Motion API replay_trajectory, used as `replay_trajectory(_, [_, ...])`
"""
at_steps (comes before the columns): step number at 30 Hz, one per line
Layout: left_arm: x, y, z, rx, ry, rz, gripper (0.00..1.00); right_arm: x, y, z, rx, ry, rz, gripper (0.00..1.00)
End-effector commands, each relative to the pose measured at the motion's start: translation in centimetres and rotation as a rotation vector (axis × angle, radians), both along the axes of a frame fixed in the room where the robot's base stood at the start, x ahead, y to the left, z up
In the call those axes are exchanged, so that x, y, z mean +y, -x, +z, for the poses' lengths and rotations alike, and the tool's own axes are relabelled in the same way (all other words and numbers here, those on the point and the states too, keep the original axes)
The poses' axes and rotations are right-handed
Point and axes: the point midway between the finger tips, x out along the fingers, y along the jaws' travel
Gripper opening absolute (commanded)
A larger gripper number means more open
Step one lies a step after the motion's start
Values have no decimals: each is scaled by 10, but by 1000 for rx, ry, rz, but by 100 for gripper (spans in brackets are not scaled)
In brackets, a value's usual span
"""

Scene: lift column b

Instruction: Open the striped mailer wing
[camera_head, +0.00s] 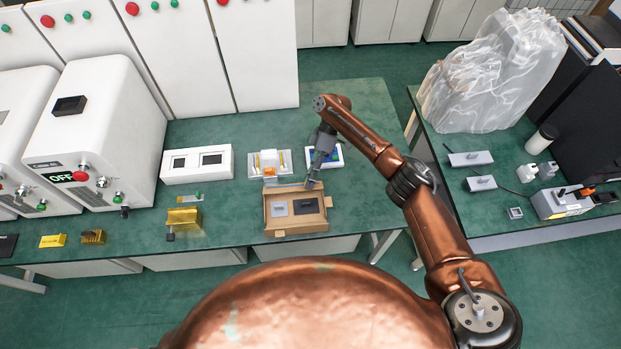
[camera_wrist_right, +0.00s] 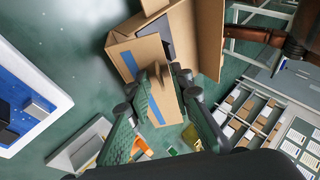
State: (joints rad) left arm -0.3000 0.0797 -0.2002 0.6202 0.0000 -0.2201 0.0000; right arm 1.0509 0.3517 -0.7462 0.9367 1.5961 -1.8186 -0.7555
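The open cardboard mailer (camera_head: 296,230) lies on the green table in the head view, with a light grey item and a dark item inside. In the right wrist view its brown cardboard (camera_wrist_right: 207,40) shows at the top. A cardboard wing with a blue stripe (camera_wrist_right: 157,108) lies beyond and between my right fingers. My right gripper (camera_head: 313,184) is at the mailer's back edge, above its right part. In the wrist view its fingers (camera_wrist_right: 165,78) stand apart at the wing; contact is unclear. My left gripper is not in view.
A white tray (camera_head: 284,166) with small parts and a blue-and-white tray (camera_head: 337,158) stand behind the mailer. A white two-window box (camera_head: 197,167) and a yellow block (camera_head: 184,218) are to its left. Clear table lies between the mailer and the yellow block.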

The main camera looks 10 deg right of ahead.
Motion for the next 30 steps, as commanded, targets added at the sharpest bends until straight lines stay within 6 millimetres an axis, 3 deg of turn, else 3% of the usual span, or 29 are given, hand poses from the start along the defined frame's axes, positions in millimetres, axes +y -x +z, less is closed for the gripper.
replay_trajectory(8, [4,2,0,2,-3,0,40,-2,-3,4,-1,-1,0,20])
replay_trajectory(21, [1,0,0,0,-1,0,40,-25,-37,51,-1,1,-1,20])
replay_trajectory(30, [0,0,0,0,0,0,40,-28,-41,56,0,-1,1,20])
